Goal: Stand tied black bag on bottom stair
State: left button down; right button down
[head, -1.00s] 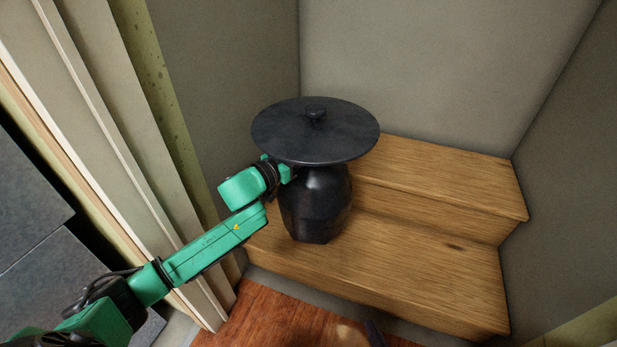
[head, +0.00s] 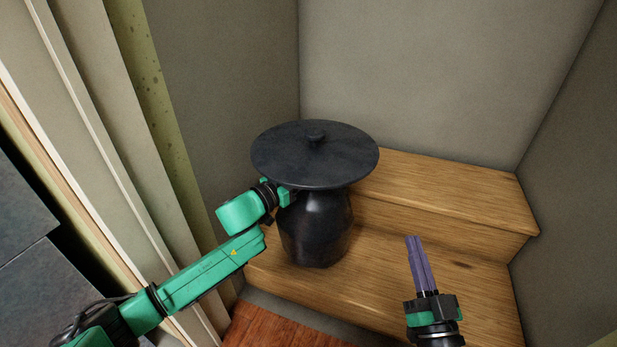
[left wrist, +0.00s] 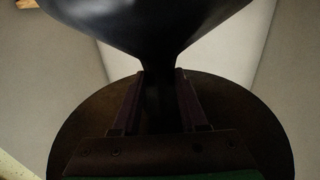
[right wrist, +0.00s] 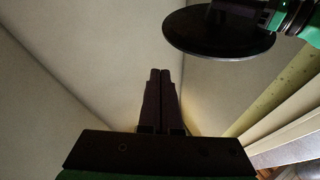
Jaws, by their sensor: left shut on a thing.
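The tied black bag (head: 315,230) has a rounded dark body, a narrow neck and a wide flat disc-like top (head: 315,150) with a small knob. In the head view it is upright over the left part of the bottom stair (head: 390,290); whether its base touches the wood I cannot tell for sure. My left gripper (head: 288,197) is shut on the neck, under the disc, which partly hides the fingers. The left wrist view shows the neck between the fingers (left wrist: 156,85). My right gripper (head: 412,240) is shut and empty, to the right of the bag.
The second stair (head: 450,190) rises behind and right of the bag. Grey walls (head: 430,70) enclose the stairs at the back and sides. Pale boards (head: 100,130) stand at the left near my left arm. The right part of the bottom stair is bare under my right gripper.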

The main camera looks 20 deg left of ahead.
pick_arm(q)
jog(key=shift+f+b, duration=0.4)
jog(key=shift+b, duration=0.2)
pick_arm(e)
notch_tip(320, 180, up, 14)
jog(key=d+n+t+y, duration=0.1)
jog(key=t+y, duration=0.1)
jog(key=t, duration=0.2)
jog(key=shift+s+d+f, duration=0.25)
jog(key=shift+s+d, duration=0.1)
jog(key=shift+s, duration=0.05)
pick_arm(q)
jog(key=shift+f, duration=0.1)
jog(key=c, duration=0.6)
grip_release()
jog(key=shift+f, duration=0.15)
jog(key=shift+o, duration=0.8)
pick_arm(e)
jog(key=shift+r, duration=0.1)
